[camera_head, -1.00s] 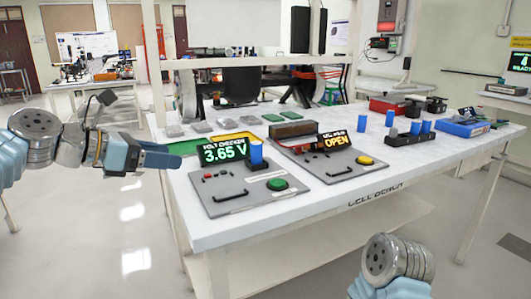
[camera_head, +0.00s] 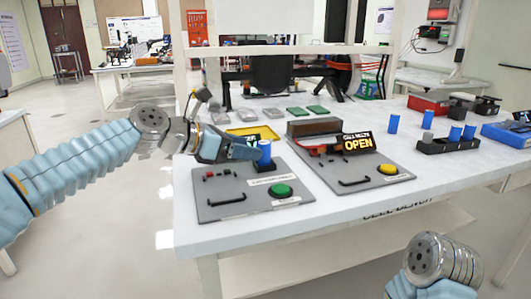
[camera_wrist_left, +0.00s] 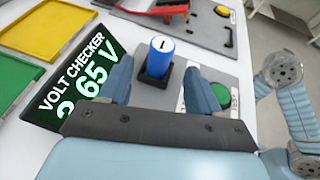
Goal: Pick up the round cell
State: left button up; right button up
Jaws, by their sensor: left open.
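A blue round cell (camera_head: 265,155) stands upright in the socket of the volt checker (camera_head: 235,208), a grey panel with a green button. In the left wrist view the cell (camera_wrist_left: 161,55) has a white top marked 1 and stands in a black holder (camera_wrist_left: 153,87). My left gripper (camera_head: 252,152) is open, its fingers beside the cell. In the wrist view the fingers (camera_wrist_left: 155,75) point toward the cell, one on either side, with gaps visible. The checker's display (camera_wrist_left: 75,85) shows 65 V, partly cut off. My right gripper is out of view; only my right wrist shows.
The cell melter panel (camera_head: 365,185), with an OPEN display (camera_head: 357,142), is to the right. Further right are a blue cell (camera_head: 393,123), a black rack (camera_head: 448,147) with blue cells, a red box (camera_head: 429,105) and a blue tray (camera_head: 508,135). A yellow tray (camera_head: 255,133) lies behind.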

aim_at(264, 149)
pick_arm(q)
jog(key=p+x, duration=0.1)
jog(key=x, duration=0.5)
jog(key=shift+r, duration=0.25)
jog(key=c, duration=1.1)
